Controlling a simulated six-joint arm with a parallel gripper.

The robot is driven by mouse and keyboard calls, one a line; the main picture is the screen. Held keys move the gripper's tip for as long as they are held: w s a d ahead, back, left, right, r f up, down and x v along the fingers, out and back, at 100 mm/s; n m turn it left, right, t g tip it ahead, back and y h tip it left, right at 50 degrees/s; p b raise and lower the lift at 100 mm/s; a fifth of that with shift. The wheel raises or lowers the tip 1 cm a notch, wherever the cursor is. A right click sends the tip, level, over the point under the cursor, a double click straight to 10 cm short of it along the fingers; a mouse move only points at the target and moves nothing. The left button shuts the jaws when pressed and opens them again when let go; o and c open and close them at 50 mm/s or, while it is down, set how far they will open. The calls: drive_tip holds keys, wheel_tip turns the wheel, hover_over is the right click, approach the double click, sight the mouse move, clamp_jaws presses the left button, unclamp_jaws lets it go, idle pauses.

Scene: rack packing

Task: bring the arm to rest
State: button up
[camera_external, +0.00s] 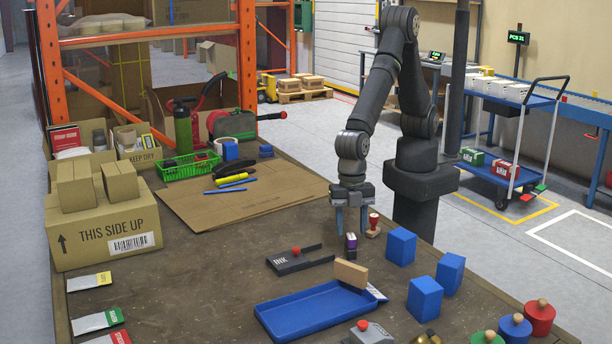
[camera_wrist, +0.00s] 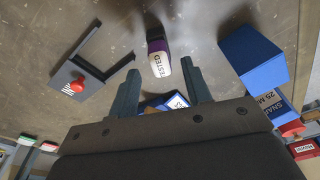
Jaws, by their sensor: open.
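My gripper (camera_external: 352,228) points down over the table's right half. Its two fingers are apart, and nothing is held between them. In the wrist view the open fingertips (camera_wrist: 160,72) show with a gap. A small purple, black and white block stamp (camera_external: 350,245) stands on the table just below the fingers. A red-handled wooden stamp (camera_external: 374,224) stands close to the right of the gripper in the external view.
A black ink holder (camera_external: 300,260) with a red knob, a blue tray (camera_external: 315,308) and a tan block (camera_external: 351,274) are in front. Blue boxes (camera_external: 401,247) stand close on the right. Cardboard boxes (camera_external: 103,230) fill the left. A flat cardboard sheet (camera_external: 240,205) lies behind.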

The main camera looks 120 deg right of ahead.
drive_tip(key=f, duration=0.5)
drive_tip(key=shift+a+f, duration=0.2)
drive_tip(key=shift+a, duration=0.05)
drive_tip(key=shift+w+a+r, duration=0.1)
drive_tip(key=shift+w+r, duration=0.1)
drive_tip(key=shift+r, duration=0.1)
wheel_tip(320, 180, up, 4)
drive_tip(key=shift+f, duration=0.15)
drive_tip(key=d+r, duration=0.7)
drive_tip(key=d, duration=0.5)
drive_tip(key=n, duration=0.2)
hover_over(351, 236)
drive_tip(key=w, duration=0.2)
drive_tip(key=s+a+n, duration=0.2)
drive_tip(key=a, duration=1)
drive_tip(key=s+a+f+n, duration=0.1)
drive_tip(key=s+a+f, duration=0.1)
drive_tip(key=a, duration=0.7)
drive_tip(key=s+a+f+n, duration=0.1)
drive_tip(key=s+a+f, duration=0.1)
drive_tip(key=s+a, duration=0.3)
drive_tip(key=shift+s+a+n+g, duration=0.3)
drive_tip(key=shift+a+g, duration=0.1)
drive_tip(key=shift+a, duration=1.8)
